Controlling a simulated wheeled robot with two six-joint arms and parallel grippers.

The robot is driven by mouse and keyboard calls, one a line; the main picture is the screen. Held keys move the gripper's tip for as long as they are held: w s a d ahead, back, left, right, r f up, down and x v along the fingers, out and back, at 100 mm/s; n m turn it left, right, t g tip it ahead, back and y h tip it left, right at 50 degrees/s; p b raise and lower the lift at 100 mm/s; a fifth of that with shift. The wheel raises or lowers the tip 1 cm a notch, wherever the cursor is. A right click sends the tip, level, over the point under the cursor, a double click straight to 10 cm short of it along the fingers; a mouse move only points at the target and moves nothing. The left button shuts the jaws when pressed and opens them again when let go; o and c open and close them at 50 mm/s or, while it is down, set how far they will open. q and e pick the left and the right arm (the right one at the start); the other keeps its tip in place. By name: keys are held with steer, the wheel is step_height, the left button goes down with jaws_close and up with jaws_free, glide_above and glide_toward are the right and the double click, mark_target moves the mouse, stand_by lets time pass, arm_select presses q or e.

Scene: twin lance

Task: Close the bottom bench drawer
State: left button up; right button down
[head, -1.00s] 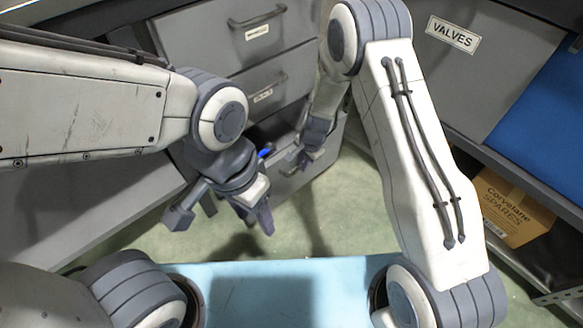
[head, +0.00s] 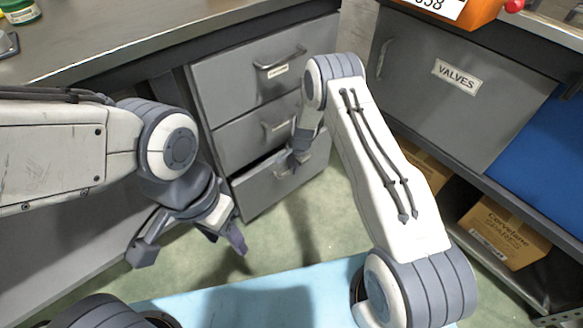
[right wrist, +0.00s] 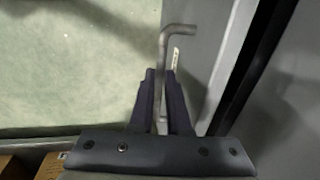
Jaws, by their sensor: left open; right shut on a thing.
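The bottom bench drawer (head: 262,192) is the lowest of three grey drawers in the head view. A narrow dark gap shows above its front, so it stands slightly open. My right gripper (head: 292,163) is at its front. In the right wrist view, my right gripper (right wrist: 161,80) is shut on the drawer's bar handle (right wrist: 178,29), which passes between the two fingers. The drawer front (right wrist: 198,65) lies just right of the handle there. My left gripper (head: 236,242) is open and empty, over the floor to the left of the drawer. The inside of the drawer is mostly hidden.
The middle drawer (head: 240,142) and top drawer (head: 235,75) look shut. A grey cabinet front labelled VALVES (head: 430,95) stands at right, with a cardboard box (head: 503,235) on a low shelf below. Green floor (head: 320,215) is clear before the drawers.

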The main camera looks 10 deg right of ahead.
steer(key=c, duration=0.9)
jaws_free()
steer(key=shift+s+d+r+p, duration=0.25)
steer(key=shift+r+p, duration=0.4)
steer(key=shift+r, duration=1.05)
steer(key=shift+s+d+r+p, duration=0.1)
steer(key=shift+s+r+p, duration=0.45)
steer(key=shift+r, duration=1.2)
steer(key=shift+s+d+r+p, duration=0.15)
steer(key=shift+r+p, duration=0.65)
steer(key=shift+r, duration=0.9)
